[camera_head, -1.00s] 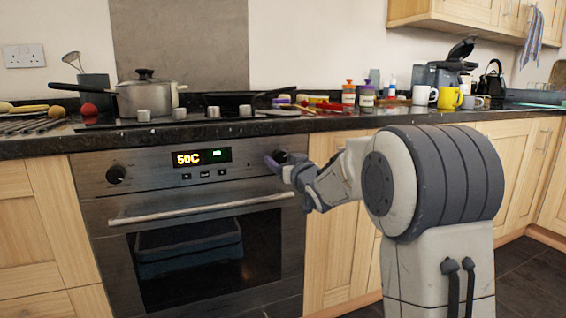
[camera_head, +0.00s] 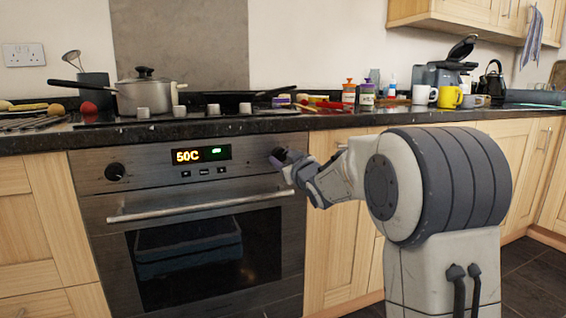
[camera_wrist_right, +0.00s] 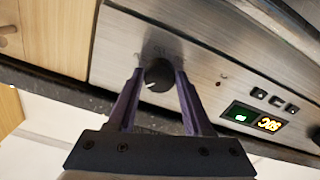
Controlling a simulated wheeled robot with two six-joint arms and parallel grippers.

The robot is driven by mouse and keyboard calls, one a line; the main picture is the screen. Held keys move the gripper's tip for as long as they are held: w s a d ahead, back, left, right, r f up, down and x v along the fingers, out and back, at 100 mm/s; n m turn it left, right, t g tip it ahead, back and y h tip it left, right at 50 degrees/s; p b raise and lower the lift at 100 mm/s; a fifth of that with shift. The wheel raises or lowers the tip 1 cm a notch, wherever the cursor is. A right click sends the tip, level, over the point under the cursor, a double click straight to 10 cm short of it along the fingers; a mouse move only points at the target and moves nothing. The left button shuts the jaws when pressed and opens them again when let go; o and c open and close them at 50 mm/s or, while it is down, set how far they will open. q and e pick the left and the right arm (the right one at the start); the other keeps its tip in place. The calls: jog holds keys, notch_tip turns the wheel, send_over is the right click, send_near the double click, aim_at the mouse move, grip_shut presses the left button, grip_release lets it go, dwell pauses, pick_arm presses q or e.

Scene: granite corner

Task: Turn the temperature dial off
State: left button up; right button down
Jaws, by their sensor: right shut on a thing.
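The oven (camera_head: 150,185) has a steel front panel, and its display (camera_head: 203,155) reads 50C with a green indicator beside it. My right gripper (camera_head: 281,158) is at the dial on the right end of this panel and hides most of it in the head view. In the right wrist view, my right gripper's two purple fingers (camera_wrist_right: 158,82) are shut on the black dial (camera_wrist_right: 158,76), one on each side. A white mark shows on the dial. Another black dial (camera_head: 115,172) sits at the panel's left end, untouched. My left gripper is not in view.
The oven door handle (camera_head: 195,208) runs below the panel. Above is the dark granite counter (camera_head: 330,121) with a saucepan (camera_head: 147,94), bottles (camera_head: 366,95) and a yellow mug (camera_head: 449,98). The space before the oven door is clear.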

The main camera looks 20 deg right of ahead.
jog(key=n+b, duration=0.2)
jog(key=n, duration=0.2)
jog(key=shift+f+n, duration=0.15)
jog(key=shift+n, duration=0.15)
jog(key=shift+n+b, duration=1.05)
jog(key=shift+n, duration=0.95)
jog(key=shift+c, duration=1.6)
grip_release()
jog(key=shift+s+r, duration=0.1)
jog(key=shift+r, duration=0.1)
